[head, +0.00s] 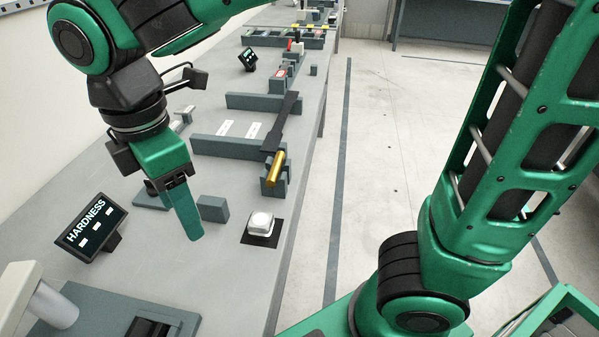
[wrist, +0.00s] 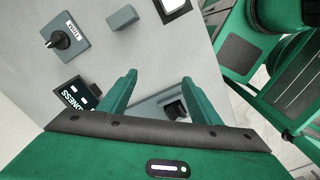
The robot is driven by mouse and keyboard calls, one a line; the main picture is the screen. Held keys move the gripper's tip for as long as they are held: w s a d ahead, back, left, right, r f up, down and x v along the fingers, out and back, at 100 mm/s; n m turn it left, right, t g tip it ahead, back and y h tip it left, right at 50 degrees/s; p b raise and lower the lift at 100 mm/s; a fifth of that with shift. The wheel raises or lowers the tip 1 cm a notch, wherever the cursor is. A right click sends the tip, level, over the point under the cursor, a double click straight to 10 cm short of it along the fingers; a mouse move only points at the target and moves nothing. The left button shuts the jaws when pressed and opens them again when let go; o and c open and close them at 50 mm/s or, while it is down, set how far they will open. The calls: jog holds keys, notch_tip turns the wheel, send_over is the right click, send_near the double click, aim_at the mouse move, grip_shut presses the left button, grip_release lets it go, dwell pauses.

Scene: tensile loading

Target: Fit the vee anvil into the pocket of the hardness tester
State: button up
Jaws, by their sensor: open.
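My gripper (head: 188,222) hangs over the bench near its front left. In the wrist view its two green fingers (wrist: 158,77) are spread apart with nothing between them. The hardness tester (head: 95,312) stands at the lower left in the head view, with a grey base and a pale column. A small grey block (head: 212,208) stands on the bench right of my gripper. I see no vee groove on it and cannot tell whether it is the anvil.
The HARDNESS display (head: 90,226) stands left of my gripper. A white rounded button (head: 261,223) sits on a dark square near the bench edge. A gold cylinder (head: 276,168) lies by grey blocks farther back.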

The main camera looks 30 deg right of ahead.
jog(key=w+d+f+m, duration=0.1)
jog(key=w+d+m, duration=0.1)
jog(key=d+m, duration=0.65)
jog(key=w+d+f+m, duration=0.15)
jog(key=d+m, duration=0.25)
jog(key=d, duration=1)
jog(key=s+d+f+m, duration=0.2)
jog(key=s+d+m, duration=0.4)
jog(key=d+m, duration=0.1)
jog(key=s+d+f+m, duration=0.2)
jog(key=s+d+m, duration=0.4)
jog(key=d+m, duration=0.2)
jog(key=shift+d+f, duration=0.4)
jog(key=shift+d, duration=0.6)
jog(key=shift+s, duration=0.1)
